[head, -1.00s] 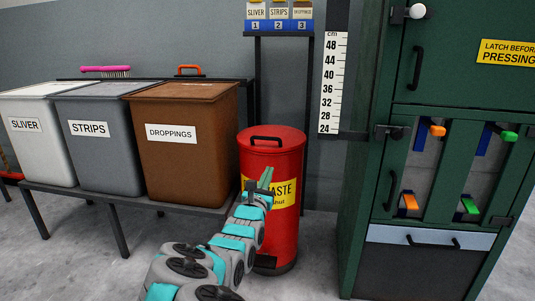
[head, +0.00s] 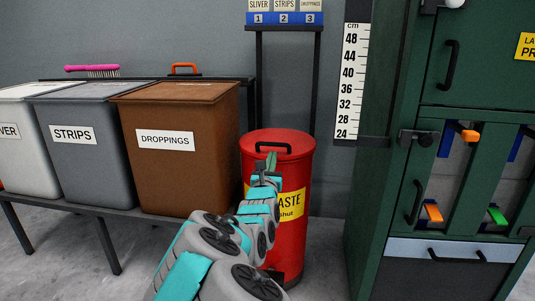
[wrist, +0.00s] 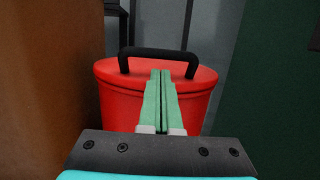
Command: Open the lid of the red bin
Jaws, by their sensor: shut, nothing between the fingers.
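The red bin (head: 290,230) stands upright on the floor, with a yellow label partly hidden by my arm. Its round red lid (head: 288,138) is down and has a black bar handle (head: 272,147) on top. In the wrist view, the lid (wrist: 112,72) and the black handle (wrist: 158,54) are straight ahead. My gripper (head: 271,156) is shut and empty, its green fingers pointing at the front of the lid. In the wrist view, the fingertips (wrist: 160,72) overlap the picture just below the handle bar; I cannot tell whether they touch the lid.
A brown DROPPINGS bin (head: 180,165) stands on a bench close left of the red bin, beside grey STRIPS (head: 85,150) and white bins. A green cabinet (head: 385,200) stands to the right. Some floor shows between it and the red bin.

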